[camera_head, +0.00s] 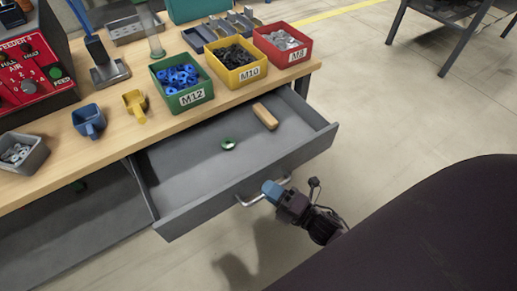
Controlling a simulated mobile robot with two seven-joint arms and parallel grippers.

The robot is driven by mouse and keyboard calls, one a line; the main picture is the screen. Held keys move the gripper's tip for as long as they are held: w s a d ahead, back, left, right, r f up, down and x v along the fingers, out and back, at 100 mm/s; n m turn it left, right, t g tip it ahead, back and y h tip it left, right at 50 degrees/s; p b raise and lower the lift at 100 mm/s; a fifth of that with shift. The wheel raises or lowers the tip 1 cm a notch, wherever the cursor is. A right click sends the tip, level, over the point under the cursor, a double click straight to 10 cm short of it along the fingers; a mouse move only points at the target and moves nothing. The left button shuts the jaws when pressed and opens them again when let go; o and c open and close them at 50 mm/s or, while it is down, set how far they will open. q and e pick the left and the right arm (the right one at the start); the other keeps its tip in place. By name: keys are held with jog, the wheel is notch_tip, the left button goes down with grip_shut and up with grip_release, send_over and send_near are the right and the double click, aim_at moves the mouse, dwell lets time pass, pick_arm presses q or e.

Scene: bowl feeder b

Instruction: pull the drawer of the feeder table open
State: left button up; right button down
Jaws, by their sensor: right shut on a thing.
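The grey drawer (190,212) of the feeder table (120,130) stands pulled out, its inside in plain view. A small green round thing (228,144) and a tan block (265,116) lie on its floor. A silver bar handle (246,202) runs along the drawer's front. My right gripper (270,190) is at the handle, its blue fingertips shut around the bar. The fingertips hide part of the bar. My left gripper is not in view.
Green (203,106), yellow (256,80) and red (306,56) bins stand along the tabletop's edge above the drawer. A red control panel (36,72) is at far left. The floor before the drawer looks clear.

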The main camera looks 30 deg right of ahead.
jog(key=s, duration=0.4)
jog(key=shift+d, duration=0.1)
jog(key=c, duration=1.3)
grip_release()
jog(key=shift+o, duration=0.6)
